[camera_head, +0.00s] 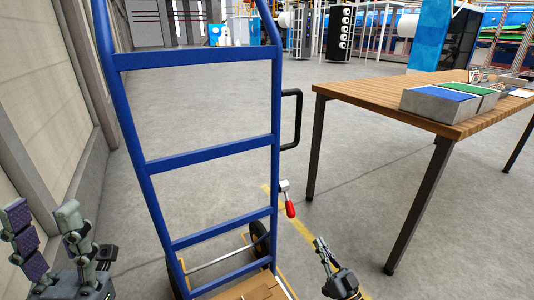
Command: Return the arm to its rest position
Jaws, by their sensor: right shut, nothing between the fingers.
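My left gripper (43,212) is at the lower left edge of the head view. Its two fingers point up and stand apart, with nothing between them. My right gripper (321,244) is low, right of centre, with its fingers together and empty. It is just right of a blue hand truck (196,154) and below a red-handled lever (289,202) on the truck's right side. A gap shows between the gripper and the lever. Most of both arms is out of view.
A wooden table (385,96) with dark legs stands at the right, carrying grey bins with blue (440,102) and green (468,88) tops. A black handle (297,120) juts from the truck. A wall runs along the left. Bare floor lies beyond the truck.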

